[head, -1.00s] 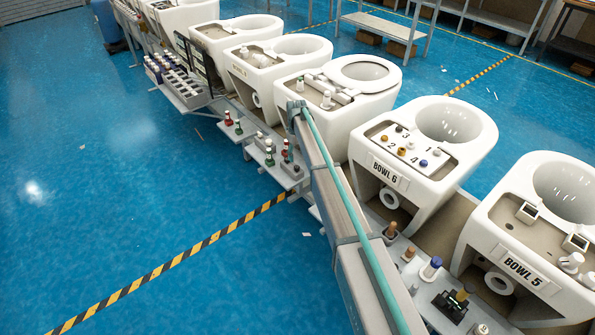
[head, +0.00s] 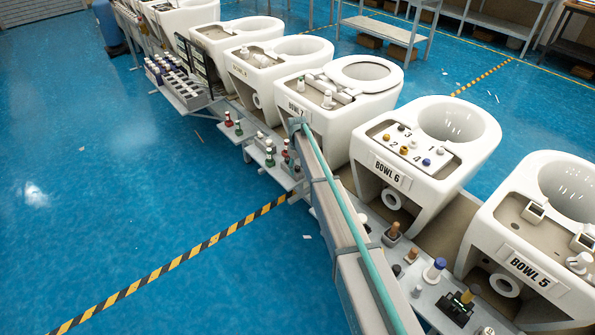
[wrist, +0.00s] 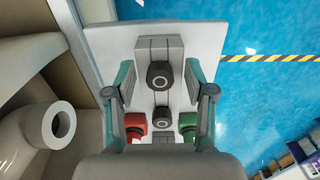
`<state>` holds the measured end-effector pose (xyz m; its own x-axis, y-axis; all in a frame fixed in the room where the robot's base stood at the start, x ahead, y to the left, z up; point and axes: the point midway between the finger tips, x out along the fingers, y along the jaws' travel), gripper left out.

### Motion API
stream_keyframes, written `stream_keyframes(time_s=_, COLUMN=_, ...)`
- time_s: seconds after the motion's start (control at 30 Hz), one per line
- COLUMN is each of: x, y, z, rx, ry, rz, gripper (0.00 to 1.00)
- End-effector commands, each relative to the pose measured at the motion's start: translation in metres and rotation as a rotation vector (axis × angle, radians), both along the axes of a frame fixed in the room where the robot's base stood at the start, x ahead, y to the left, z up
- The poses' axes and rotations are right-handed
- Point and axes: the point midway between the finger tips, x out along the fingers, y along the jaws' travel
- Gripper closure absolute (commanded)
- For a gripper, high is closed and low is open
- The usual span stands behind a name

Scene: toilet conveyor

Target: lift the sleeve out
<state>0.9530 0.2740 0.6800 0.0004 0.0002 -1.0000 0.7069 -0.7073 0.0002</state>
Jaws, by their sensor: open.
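In the wrist view my gripper (wrist: 160,78) is open, its two fingers on either side of a grey stepped block (wrist: 158,48). A dark round piece with a ringed top (wrist: 160,74) stands on the block between the fingers, apart from both. A second similar dark piece (wrist: 161,117) is nearer my palm. A red piece (wrist: 135,122) and a green piece (wrist: 188,123) flank it. I cannot tell which piece is the sleeve. In the head view similar red and green pieces stand on a small shelf (head: 297,184); my gripper is not clearly visible there.
White toilet bowls stand in a row, including Bowl 6 (head: 421,150) and Bowl 5 (head: 535,225). A white pipe end (wrist: 62,123) is left of my gripper. A rack of small parts (head: 183,88) is farther left. Blue floor (head: 130,190) lies clear in front.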

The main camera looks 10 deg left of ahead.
Motion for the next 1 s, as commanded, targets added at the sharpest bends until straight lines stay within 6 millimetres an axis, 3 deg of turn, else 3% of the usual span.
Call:
stream_keyframes(time_s=0.03, x=0.000, y=0.000, z=0.000, rx=0.000, ry=0.000, rz=0.000, gripper=0.51)
stream_keyframes(time_s=0.2, x=0.000, y=0.000, z=0.000, rx=0.000, ry=0.000, rz=0.000, gripper=0.79)
stream_keyframes(time_s=0.9, x=0.001, y=0.000, z=0.013, rx=0.001, ry=-0.002, rz=0.000, gripper=0.81)
stream_keyframes(time_s=0.93, x=0.001, y=0.000, z=0.014, rx=0.001, ry=-0.003, rz=0.000, gripper=0.83)
stream_keyframes(time_s=0.97, x=0.001, y=0.000, z=0.015, rx=0.001, ry=-0.003, rz=0.000, gripper=0.98)
stream_keyframes(time_s=1.0, x=0.001, y=0.000, z=0.015, rx=0.001, ry=-0.002, rz=0.000, gripper=1.00)
